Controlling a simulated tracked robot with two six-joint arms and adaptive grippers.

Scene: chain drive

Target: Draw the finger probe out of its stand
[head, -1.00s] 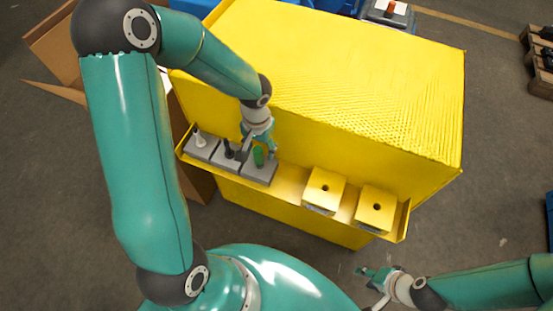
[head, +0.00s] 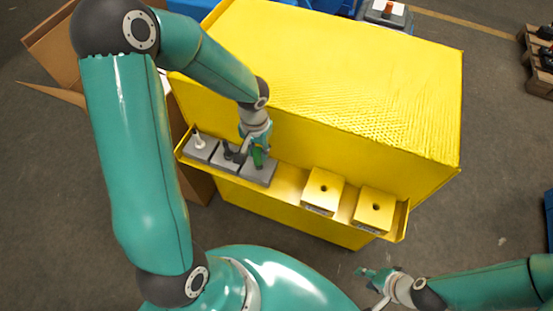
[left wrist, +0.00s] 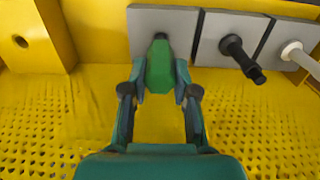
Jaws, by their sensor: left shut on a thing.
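The finger probe appears to be the green-handled piece (head: 258,157), at the rightmost grey stand block (head: 260,174) on the yellow ledge. In the left wrist view the green handle (left wrist: 160,66) lies between my two fingers, in front of its grey block (left wrist: 183,22). A dark spot shows on the block just behind the handle's end. I cannot tell how deep the probe sits in the block. My left gripper (head: 257,150) is shut on the green handle. My right gripper (head: 370,280) is empty, low at the right, away from the ledge; its fingers look apart.
A black probe (left wrist: 240,58) and a white probe (left wrist: 300,58) stand in neighbouring grey blocks, close beside the held one. Two yellow blocks with holes (head: 323,190) (head: 375,210) sit further right on the ledge. The tall yellow housing (head: 340,80) rises behind the ledge.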

